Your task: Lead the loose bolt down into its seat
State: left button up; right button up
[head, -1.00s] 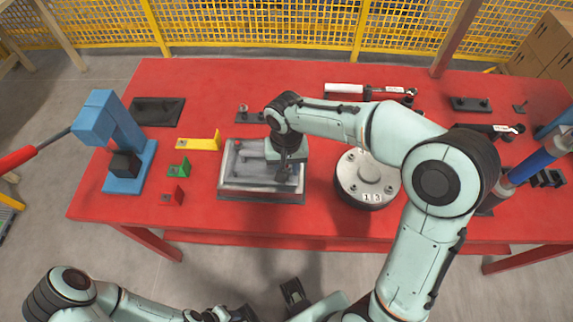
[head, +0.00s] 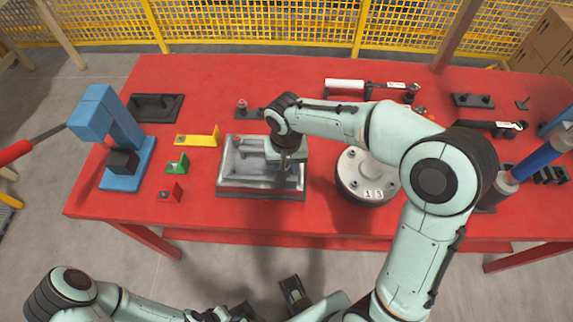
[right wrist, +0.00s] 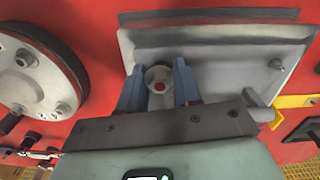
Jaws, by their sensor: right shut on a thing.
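A grey metal block with a raised rim (head: 260,194) lies on the red table; it also shows in the right wrist view (right wrist: 225,35). My right gripper (head: 284,168) is over its right part, pointing down.
A round numbered cover (head: 362,176) stands close right of the block. Left are a yellow bracket (head: 200,138), a green one (head: 178,164), a red one (head: 170,192) and a blue press (head: 118,135). Red table in front of the block is clear.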

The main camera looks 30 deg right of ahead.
jog(key=shift+f, duration=0.2)
dwell(0.4)
jog(key=o, duration=1.1)
jog(key=shift+c, duration=0.2)
notch_tip(320, 180, up, 14)
jog(key=p, duration=0.2)
jog(key=shift+f, duration=0.2)
